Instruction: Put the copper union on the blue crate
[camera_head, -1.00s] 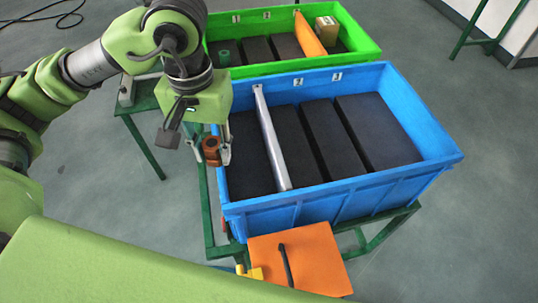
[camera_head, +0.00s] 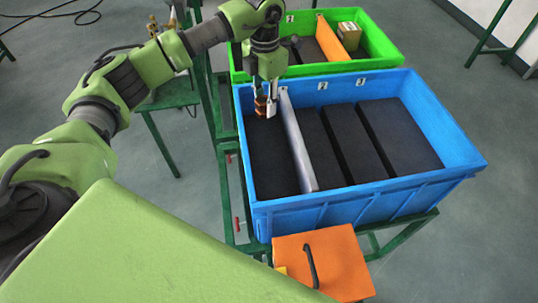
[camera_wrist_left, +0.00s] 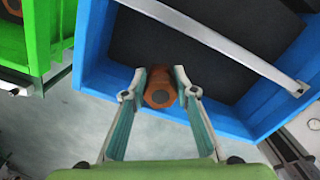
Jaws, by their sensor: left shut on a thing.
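The copper union (camera_head: 261,104) is a small brown-orange fitting. My left gripper (camera_head: 267,107) is shut on it, and the fingers point down. In the head view they are over the far left corner of the blue crate (camera_head: 360,193), left of its grey divider bar. The left wrist view shows the union (camera_wrist_left: 160,88) end-on between the two fingertips, in front of the crate's blue wall (camera_wrist_left: 94,60). I cannot tell its exact height above the crate's dark bottom. My right gripper is not in view.
A grey divider bar (camera_head: 298,142) splits the blue crate; its left compartment (camera_head: 272,160) looks empty. Black slabs (camera_head: 405,135) lie to the right. A green crate (camera_head: 385,48) with an orange divider and a box stands behind. An orange panel (camera_head: 335,262) is in front.

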